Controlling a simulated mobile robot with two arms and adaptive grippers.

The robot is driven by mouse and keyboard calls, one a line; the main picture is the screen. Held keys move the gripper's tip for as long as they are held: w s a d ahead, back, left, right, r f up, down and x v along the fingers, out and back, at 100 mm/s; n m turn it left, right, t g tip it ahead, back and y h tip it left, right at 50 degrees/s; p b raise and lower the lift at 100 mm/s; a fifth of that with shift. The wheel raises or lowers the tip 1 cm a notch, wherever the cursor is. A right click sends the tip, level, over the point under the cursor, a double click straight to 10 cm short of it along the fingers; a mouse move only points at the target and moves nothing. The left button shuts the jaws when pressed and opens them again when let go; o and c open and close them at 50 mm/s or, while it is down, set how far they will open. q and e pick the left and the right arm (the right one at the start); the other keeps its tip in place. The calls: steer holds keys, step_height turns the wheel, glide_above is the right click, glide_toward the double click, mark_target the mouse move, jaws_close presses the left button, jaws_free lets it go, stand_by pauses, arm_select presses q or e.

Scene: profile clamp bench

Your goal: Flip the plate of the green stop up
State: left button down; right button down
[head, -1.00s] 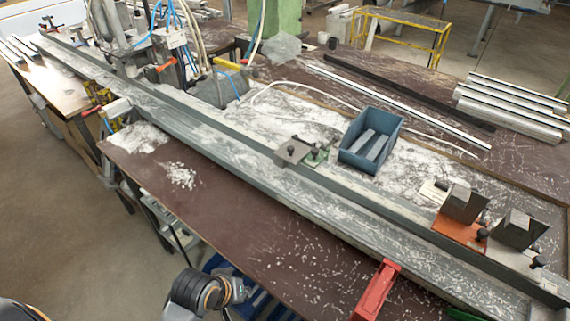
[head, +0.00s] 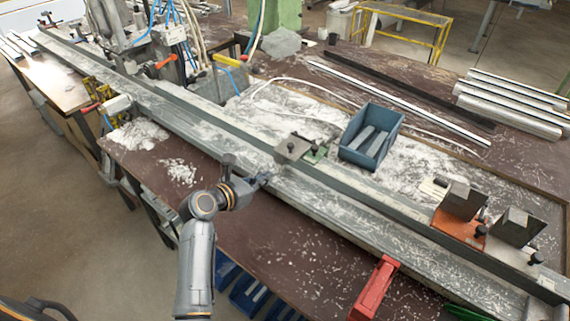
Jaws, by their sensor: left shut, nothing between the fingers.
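The green stop (head: 317,154) sits at the back edge of the long rail, near the middle of the head view. Its grey plate (head: 291,148) lies down over the rail, to the left of the green base. My left gripper (head: 265,179) is shut and empty. It is over the rail's front part, in front and to the left of the plate and apart from it. My right gripper is not in view.
The long grey rail (head: 400,234) crosses the bench diagonally. A blue bin (head: 345,154) stands behind the green stop. An orange stop (head: 458,231) is at the right, and a red block (head: 374,289) is at the front edge. White chips litter the bench.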

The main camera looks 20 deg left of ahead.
arm_select(q)
steer(key=shift+w+a+r+n, duration=0.15)
steer(key=shift+w+r+n, duration=0.15)
steer(key=shift+n, duration=0.2)
steer(key=x, duration=1)
steer(key=shift+r+p, duration=0.2)
steer(key=shift+p, duration=0.1)
